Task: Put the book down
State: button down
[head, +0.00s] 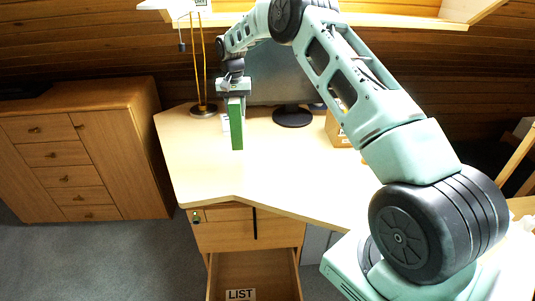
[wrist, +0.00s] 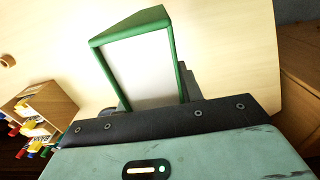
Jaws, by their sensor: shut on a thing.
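A green book (head: 237,128) hangs upright below my gripper (head: 235,95), over the left part of the desk (head: 285,165). My gripper is shut on the book's upper end. In the wrist view, the book (wrist: 138,65) shows its green cover edges and a pale inner face, and it juts out ahead of the gripper over the desk top. I cannot tell whether its lower end touches the desk.
A monitor on a round black base (head: 292,116) and a lamp (head: 203,108) stand behind the book. A wooden box (wrist: 45,108) with coloured pieces is nearby. An open drawer (head: 255,272) labelled LIST juts out below. The desk's front middle is clear.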

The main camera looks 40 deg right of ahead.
jog(key=f, duration=0.2)
jog(key=f+p, duration=0.1)
jog(key=f, duration=0.2)
jog(key=shift+w+a+f, duration=0.1)
jog(key=shift+w+f, duration=0.15)
jog(key=shift+f, duration=0.1)
jog(key=shift+f+p, duration=0.6)
jog(key=shift+f, duration=1.45)
jog(key=shift+f, duration=0.2)
jog(key=c, duration=0.9)
grip_release()
